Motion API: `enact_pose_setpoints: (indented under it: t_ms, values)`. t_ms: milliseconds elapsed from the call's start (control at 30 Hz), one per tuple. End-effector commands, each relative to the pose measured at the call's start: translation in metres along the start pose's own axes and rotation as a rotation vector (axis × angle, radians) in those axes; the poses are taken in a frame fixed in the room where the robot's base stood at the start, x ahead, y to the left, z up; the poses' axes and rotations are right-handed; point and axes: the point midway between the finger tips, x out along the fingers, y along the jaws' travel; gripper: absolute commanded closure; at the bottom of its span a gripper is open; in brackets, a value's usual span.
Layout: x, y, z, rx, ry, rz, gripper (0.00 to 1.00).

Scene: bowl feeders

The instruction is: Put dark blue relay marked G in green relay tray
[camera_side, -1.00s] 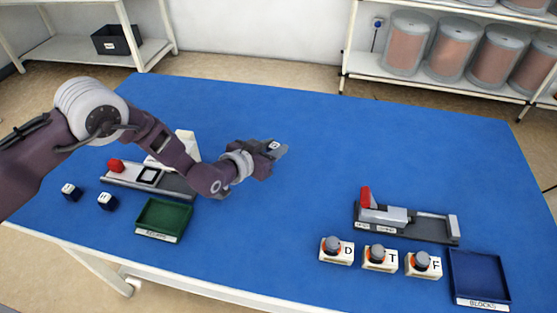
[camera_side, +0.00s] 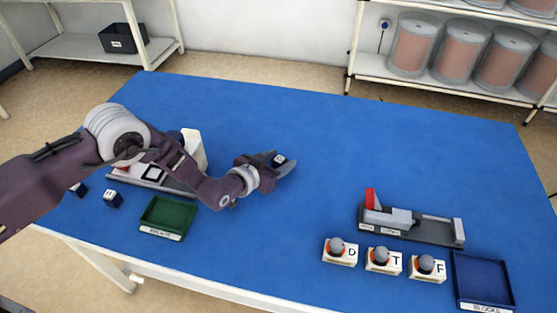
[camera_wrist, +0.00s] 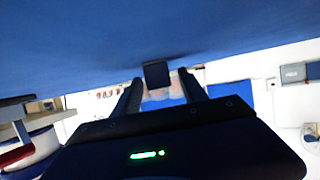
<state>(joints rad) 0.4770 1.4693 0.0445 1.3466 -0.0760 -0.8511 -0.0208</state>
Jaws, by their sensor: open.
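My gripper (camera_side: 282,166) is low over the middle of the blue table, open, its fingers pointing right. A dark blue relay (camera_side: 279,160) with a white marked top sits between the fingers; its letter is too small to read. In the wrist view this relay shows as a dark block (camera_wrist: 157,74) between the two spread fingers. Two more dark blue relays stand at the left, one (camera_side: 112,198) clear with an unclear mark, the other (camera_side: 77,189) partly behind my arm. The green relay tray (camera_side: 146,217) lies empty near the front left edge, left of my gripper.
A grey fixture (camera_side: 150,184) lies partly under my arm behind the green tray. At the right are a fixture with a red part (camera_side: 410,222), several buttons (camera_side: 383,260) marked D, T and F, and a blue tray (camera_side: 484,280). The table's back middle is clear.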

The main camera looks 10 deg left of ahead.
Motion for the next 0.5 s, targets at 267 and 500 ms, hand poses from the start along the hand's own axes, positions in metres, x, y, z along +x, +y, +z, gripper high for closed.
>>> enact_pose_setpoints:
  t_ms: [267, 500]
  values:
    - [-0.020, 0.000, -0.003, 0.000, -0.002, 0.000, 0.50]
    - [-0.076, 0.000, -0.003, 0.000, -0.003, 0.000, 0.50]
